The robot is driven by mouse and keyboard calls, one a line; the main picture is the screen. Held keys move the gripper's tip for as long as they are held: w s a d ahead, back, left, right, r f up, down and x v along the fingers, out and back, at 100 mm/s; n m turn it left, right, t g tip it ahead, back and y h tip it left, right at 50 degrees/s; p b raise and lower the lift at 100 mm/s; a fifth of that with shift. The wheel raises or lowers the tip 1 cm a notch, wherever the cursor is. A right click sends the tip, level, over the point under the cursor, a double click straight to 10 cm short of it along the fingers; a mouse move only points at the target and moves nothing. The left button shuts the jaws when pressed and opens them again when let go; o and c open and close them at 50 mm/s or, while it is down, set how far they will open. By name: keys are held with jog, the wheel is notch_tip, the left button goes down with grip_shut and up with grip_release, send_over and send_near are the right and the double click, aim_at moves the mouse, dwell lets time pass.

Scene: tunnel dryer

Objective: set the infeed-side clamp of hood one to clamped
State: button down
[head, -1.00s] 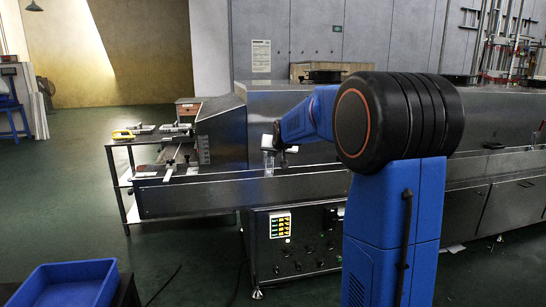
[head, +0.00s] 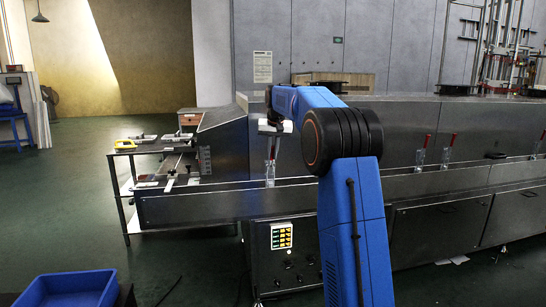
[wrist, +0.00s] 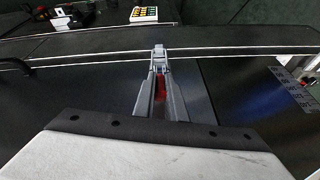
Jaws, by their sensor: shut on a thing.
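The infeed-side clamp (head: 270,172) of hood one is a metal toggle clamp on the lower front edge of the dryer hood. Its red handle (head: 277,148) stands up. My gripper (head: 270,130) is above the clamp in the head view, at the top of the handle. In the wrist view, the clamp (wrist: 159,52) shows at the centre, and the red handle (wrist: 161,88) lies between my gripper's fingers (wrist: 160,92). My gripper is shut on the handle. The fingers and palm hide part of the handle.
More red-handled clamps (head: 421,155) stand along the hood to the right. A control panel (head: 281,236) is below the conveyor rail. A table with small items (head: 150,148) is at the left. A blue bin (head: 65,290) is at the front left.

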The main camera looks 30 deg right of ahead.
jog(key=shift+w+d+r+g, duration=0.2)
jog(key=shift+w+g, duration=0.4)
jog(key=shift+g, duration=0.2)
jog(key=c, duration=1.8)
grip_release()
jog(key=shift+r, duration=0.15)
jog(key=v, duration=1.7)
jog(key=shift+d, duration=0.35)
jog(key=shift+r, duration=0.1)
